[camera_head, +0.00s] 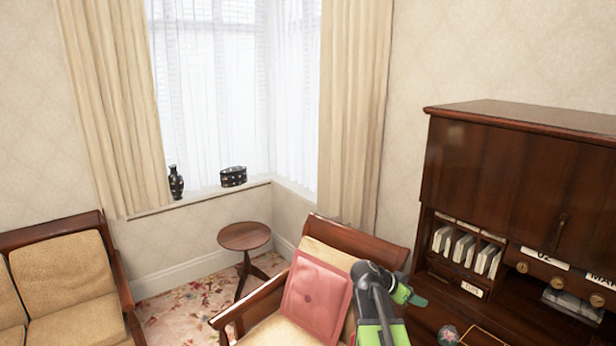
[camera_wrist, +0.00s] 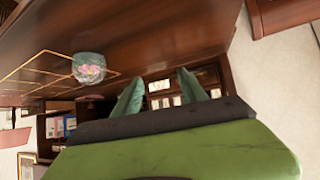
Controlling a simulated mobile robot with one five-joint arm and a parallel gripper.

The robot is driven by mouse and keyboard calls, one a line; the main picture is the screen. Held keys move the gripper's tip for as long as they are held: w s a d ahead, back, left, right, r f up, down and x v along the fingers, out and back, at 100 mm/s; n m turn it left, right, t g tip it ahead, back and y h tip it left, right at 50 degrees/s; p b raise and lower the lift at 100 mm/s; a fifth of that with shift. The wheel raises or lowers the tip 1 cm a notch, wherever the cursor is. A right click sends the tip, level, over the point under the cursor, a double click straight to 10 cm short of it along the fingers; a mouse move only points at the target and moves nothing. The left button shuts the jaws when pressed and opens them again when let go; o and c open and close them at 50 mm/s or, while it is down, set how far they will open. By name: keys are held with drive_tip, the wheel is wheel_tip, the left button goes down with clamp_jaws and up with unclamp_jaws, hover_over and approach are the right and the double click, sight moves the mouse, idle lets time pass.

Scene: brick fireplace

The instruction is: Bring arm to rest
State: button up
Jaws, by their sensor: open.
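My arm, green and dark grey, rises at the bottom centre-right of the head view, in front of the armchair with the pink cushion. My gripper (camera_head: 414,298) is at its end, pointing right towards the dark wooden bureau (camera_head: 500,165). In the wrist view my gripper (camera_wrist: 160,86) shows two teal fingers spread apart with nothing between them. The bureau's desk surface (camera_wrist: 190,30) fills the upper part of that view, which looks turned over. The gripper appears empty and apart from the desk items.
A floral glass paperweight (camera_head: 447,335) lies on the desk, also in the wrist view (camera_wrist: 88,67). The armchair (camera_head: 355,240) holds a pink cushion (camera_head: 318,297). A small round table (camera_head: 244,236) stands by the window, and a beige sofa (camera_head: 65,275) is left. Patterned carpet shows between them.

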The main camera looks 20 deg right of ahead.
drive_tip(key=w+a+f+n+y+p, duration=0.1)
drive_tip(key=a+n+y, duration=0.1)
drive_tip(key=a, duration=0.6)
drive_tip(key=w+a+f+n+y, duration=0.1)
drive_tip(key=a+n, duration=0.1)
drive_tip(key=a, duration=0.6)
drive_tip(key=s+a+f+n+y, duration=0.1)
drive_tip(key=s+a+n+y, duration=0.1)
drive_tip(key=a+n, duration=0.2)
drive_tip(key=s+a+f+n+y, duration=0.2)
drive_tip(key=s+a+n+y, duration=0.1)
drive_tip(key=a, duration=0.7)
drive_tip(key=s+a+f+n+g+y+p, duration=0.1)
drive_tip(key=s+a+n+y, duration=0.1)
drive_tip(key=a+n, duration=0.3)
drive_tip(key=shift+s+a+f+y, duration=0.3)
drive_tip(key=shift+s+a, duration=0.45)
drive_tip(key=shift+a, duration=0.3)
